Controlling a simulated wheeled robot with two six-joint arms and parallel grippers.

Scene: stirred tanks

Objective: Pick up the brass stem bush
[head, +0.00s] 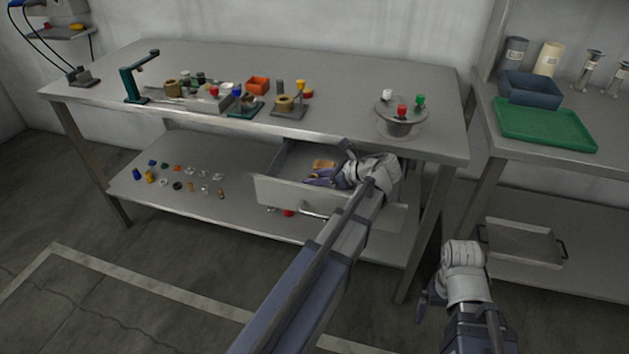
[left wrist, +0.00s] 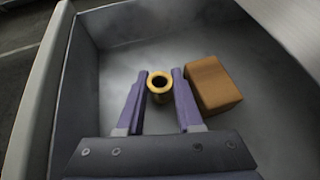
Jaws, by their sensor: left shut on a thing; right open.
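The brass stem bush (left wrist: 160,83) is a small gold ring-shaped piece with a dark bore, seen from above in the left wrist view. It is between the two purple fingers of my left gripper (left wrist: 159,76), which is shut on it inside the open drawer. In the head view my left gripper (head: 320,178) reaches into the drawer (head: 282,191) under the bench, and the bush cannot be made out there. My right gripper (head: 426,298) is open and low in front of the right shelf, well away from the drawer.
An orange-brown block (left wrist: 213,84) lies in the drawer close to the right finger. The drawer walls (left wrist: 75,75) stand around the gripper. Small parts lie on the lower shelf (head: 235,210). The bench top (head: 340,80) above carries several fixtures.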

